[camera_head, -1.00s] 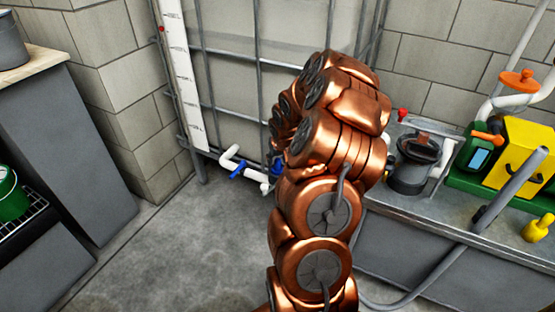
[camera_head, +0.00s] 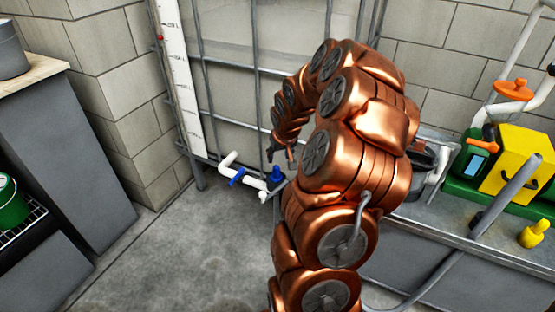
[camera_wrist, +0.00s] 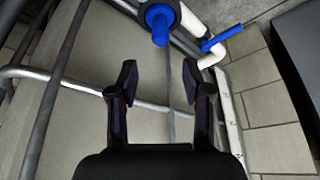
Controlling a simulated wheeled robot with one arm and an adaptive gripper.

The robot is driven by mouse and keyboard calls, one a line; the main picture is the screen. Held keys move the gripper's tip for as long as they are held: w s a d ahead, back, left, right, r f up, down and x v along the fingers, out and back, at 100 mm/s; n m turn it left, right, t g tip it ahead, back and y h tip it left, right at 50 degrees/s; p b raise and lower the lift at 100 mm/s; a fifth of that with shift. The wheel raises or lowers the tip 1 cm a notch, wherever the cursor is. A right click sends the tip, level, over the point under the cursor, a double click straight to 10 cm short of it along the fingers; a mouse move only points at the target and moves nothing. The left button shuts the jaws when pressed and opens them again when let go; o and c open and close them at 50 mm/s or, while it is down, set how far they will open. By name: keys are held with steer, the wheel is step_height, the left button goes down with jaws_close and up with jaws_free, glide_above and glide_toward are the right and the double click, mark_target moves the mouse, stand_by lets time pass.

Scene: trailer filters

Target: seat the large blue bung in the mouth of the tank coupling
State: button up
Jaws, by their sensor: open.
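The large blue bung (camera_head: 277,174) stands at the right end of the white tank pipe, where the coupling is. In the wrist view the bung (camera_wrist: 160,22) shows a blue stem and a round head against a dark ring, at the top edge. The coupling mouth is mostly hidden by the bung, and I cannot tell how deep it sits. My gripper (camera_wrist: 160,82) is open with nothing between its fingers, and the bung lies beyond the fingertips, apart from them. In the head view my gripper (camera_head: 280,153) is just above the bung.
The white pipe (camera_head: 240,168) carries a blue valve handle (camera_head: 237,177). Grey cage bars (camera_head: 255,95) of the tank stand close behind. A grey bench (camera_head: 450,226) with a yellow-and-green pump (camera_head: 521,160) is at right. The floor at left front is clear.

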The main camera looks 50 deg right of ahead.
steer(key=shift+v, duration=1.8)
steer(key=s+a+r+n+g+y, duration=0.1)
steer(key=s+a+r+n, duration=0.15)
steer(key=a, duration=0.75)
steer(key=s+a+r+n+g, duration=0.1)
steer(key=s+a+g, duration=0.15)
steer(key=a, duration=0.75)
steer(key=s+a+r+n+g, duration=0.1)
steer(key=s+a, duration=0.6)
steer(key=s, duration=0.3)
steer(key=s+a+r+n+g+y, duration=0.1)
steer(key=s+a+g, duration=0.1)
steer(key=s+a, duration=0.6)
steer(key=s, duration=0.3)
steer(key=shift+a+r, duration=0.2)
steer(key=shift+a, duration=0.1)
steer(key=s+p+v, duration=0.3)
steer(key=p+v, duration=1)
steer(key=s+r+p+v, duration=0.1)
steer(key=s+p+v, duration=0.2)
steer(key=p+v, duration=1)
steer(key=shift+s+r+t, duration=0.15)
steer(key=shift+r+t, duration=0.3)
steer(key=shift+r, duration=0.15)
